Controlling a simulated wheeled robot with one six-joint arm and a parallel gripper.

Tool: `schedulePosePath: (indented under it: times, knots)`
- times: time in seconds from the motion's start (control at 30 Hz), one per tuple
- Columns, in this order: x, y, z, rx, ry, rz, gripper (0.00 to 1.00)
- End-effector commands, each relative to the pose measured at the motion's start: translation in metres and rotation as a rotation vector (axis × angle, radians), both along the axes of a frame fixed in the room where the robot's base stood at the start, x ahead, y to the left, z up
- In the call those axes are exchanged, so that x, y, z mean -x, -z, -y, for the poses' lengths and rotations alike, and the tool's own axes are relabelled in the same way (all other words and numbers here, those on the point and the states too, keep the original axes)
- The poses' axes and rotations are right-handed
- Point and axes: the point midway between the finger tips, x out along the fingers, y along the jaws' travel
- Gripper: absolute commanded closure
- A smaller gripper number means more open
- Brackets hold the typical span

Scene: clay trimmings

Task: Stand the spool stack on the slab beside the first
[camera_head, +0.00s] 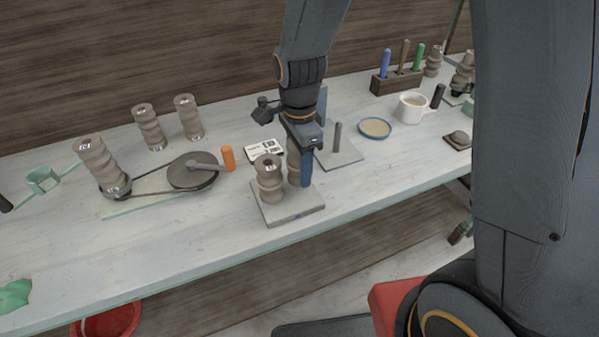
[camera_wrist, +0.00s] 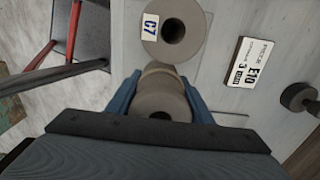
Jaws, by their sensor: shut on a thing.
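The grey square slab (camera_head: 291,214) lies near the front edge of the bench. The first spool stack (camera_head: 269,184), brown-grey and ridged, stands upright on its left part. It also shows in the wrist view with a "C7" label (camera_wrist: 150,25). My gripper (camera_head: 301,172) is shut on a second spool stack (camera_head: 293,174), over the slab just right of the first. In the wrist view the held stack (camera_wrist: 160,95) sits between my blue fingers, close to the first. It looks upright; its base is mostly hidden, and I cannot tell whether it touches the slab.
A printed card (camera_head: 264,150) and a plate with an upright peg (camera_head: 338,138) lie behind the slab. A belt-and-wheel device (camera_head: 193,170), an orange cylinder (camera_head: 228,158) and several spool stacks (camera_head: 149,127) stand left. A blue-rimmed dish (camera_head: 375,128) and white mug (camera_head: 411,107) are right.

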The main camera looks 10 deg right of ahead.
Motion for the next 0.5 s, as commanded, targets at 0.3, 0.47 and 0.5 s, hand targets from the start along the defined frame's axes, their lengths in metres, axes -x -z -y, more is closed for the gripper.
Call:
schedulePosePath:
  times: [0.3, 0.47, 0.5]
  knots:
    - [0.0, 0.027, 0.0, 0.0, 0.0, 0.001, 0.83]
    - [-0.001, 0.027, 0.0, 0.0, 0.0, 0.001, 0.83]
    - [0.0, 0.027, 0.0, 0.0, 0.0, 0.001, 0.83]
